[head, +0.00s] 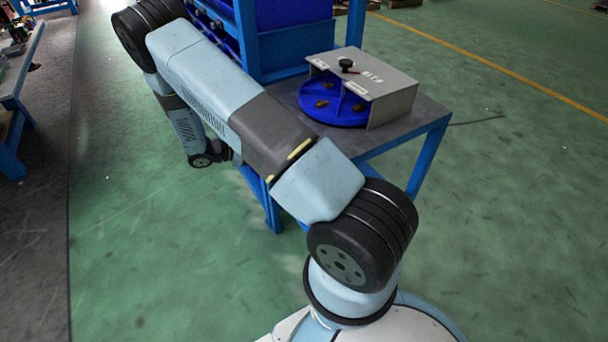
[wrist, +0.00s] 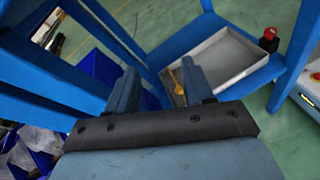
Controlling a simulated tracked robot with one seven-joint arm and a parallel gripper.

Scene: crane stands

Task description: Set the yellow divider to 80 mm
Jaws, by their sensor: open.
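My gripper (wrist: 160,76) is open and empty in the wrist view, its two grey-blue fingers spread apart. A small yellow piece (wrist: 175,85) shows just left of the right finger, by the near left side of a shallow grey metal tray (wrist: 222,72). It may be the yellow divider; part of it is hidden by the finger, and no scale can be read. The tray lies beyond the fingers on a blue frame. In the head view I cannot make out the gripper, and no yellow divider shows.
A blue-legged table (head: 425,130) holds a grey housing (head: 385,85) with a black knob (head: 347,65) over a blue disc (head: 330,102). Blue frame posts (wrist: 55,75) stand close left of my gripper. A red knob (wrist: 270,33) stands by the tray. Green floor (head: 500,240) is open at right.

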